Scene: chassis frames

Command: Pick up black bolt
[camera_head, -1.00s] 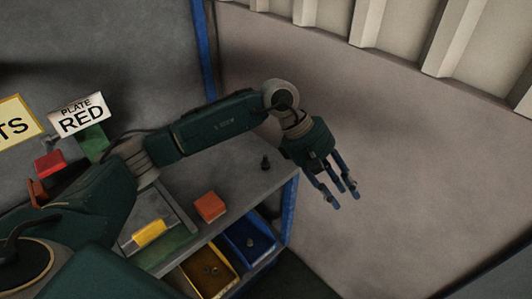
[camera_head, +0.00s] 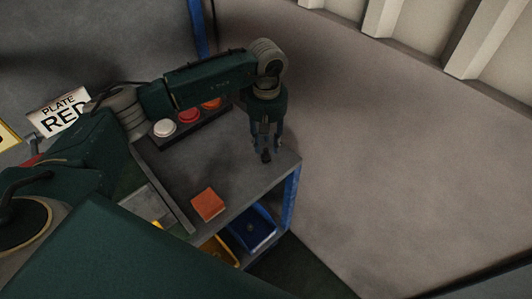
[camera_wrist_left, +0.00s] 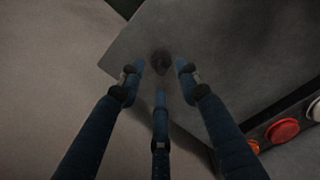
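The black bolt (camera_head: 266,155) stands on the grey table top near its right corner. In the left wrist view the bolt (camera_wrist_left: 160,62) shows as a small dark shape just beyond and between the fingertips. My left gripper (camera_head: 266,149) points down right over the bolt. In the left wrist view its blue fingers (camera_wrist_left: 160,78) are spread, with a gap between each fingertip and the bolt. Whether any finger touches the bolt cannot be told. My right gripper is not in view.
An orange-red block (camera_head: 208,204) lies on the table (camera_head: 235,175) to the left. A button box with white, red and orange buttons (camera_head: 188,115) stands behind. Blue (camera_head: 252,230) and yellow (camera_head: 216,252) bins sit below the table's front edge. Open floor lies to the right.

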